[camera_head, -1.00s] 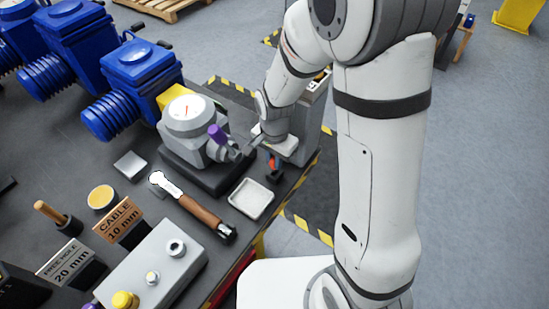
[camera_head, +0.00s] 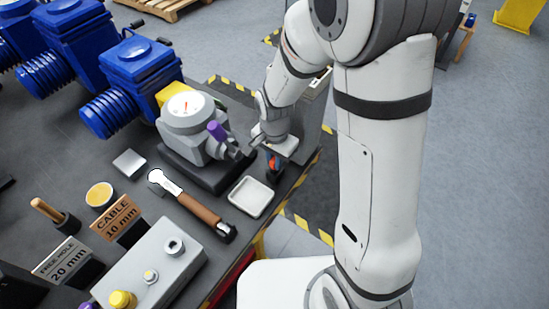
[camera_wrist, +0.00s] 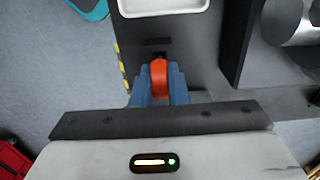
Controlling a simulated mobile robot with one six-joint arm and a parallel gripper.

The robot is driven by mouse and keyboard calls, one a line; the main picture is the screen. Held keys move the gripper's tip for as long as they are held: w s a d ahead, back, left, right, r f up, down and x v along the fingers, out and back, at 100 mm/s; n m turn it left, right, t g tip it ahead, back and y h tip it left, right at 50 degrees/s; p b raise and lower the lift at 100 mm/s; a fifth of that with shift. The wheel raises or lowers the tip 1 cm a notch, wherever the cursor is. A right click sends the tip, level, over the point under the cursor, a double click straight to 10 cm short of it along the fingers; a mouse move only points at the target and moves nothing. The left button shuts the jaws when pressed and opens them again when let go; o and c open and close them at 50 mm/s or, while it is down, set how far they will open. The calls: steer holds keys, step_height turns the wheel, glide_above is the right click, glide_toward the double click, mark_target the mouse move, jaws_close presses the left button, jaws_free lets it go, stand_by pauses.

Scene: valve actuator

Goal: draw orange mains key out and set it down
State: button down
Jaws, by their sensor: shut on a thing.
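The orange key (camera_wrist: 158,76) shows between the two blue fingers of my gripper (camera_wrist: 158,88) in the wrist view. The fingers are shut on it. A dark slot or fitting (camera_wrist: 155,48) shows just beyond the key; I cannot tell whether the key still sits in it. In the head view my gripper (camera_head: 273,158) points down at the bench's right edge, with a small orange-red patch of the key showing between the fingers. The key's lower part is hidden.
A white tray (camera_head: 251,197) lies close by, left of the gripper. The grey valve actuator (camera_head: 188,125) with a purple knob (camera_head: 217,131) stands behind it. The bench edge is close on the right.

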steer(key=shift+f+b, duration=0.9)
steer(key=shift+f, duration=0.2)
steer(key=c, duration=1.3)
jaws_free()
steer(key=shift+c, duration=0.2)
steer(key=shift+r, duration=0.1)
step_height(320, 180, up, 7)
steer(key=shift+f, duration=0.15)
steer(key=shift+r, duration=0.5)
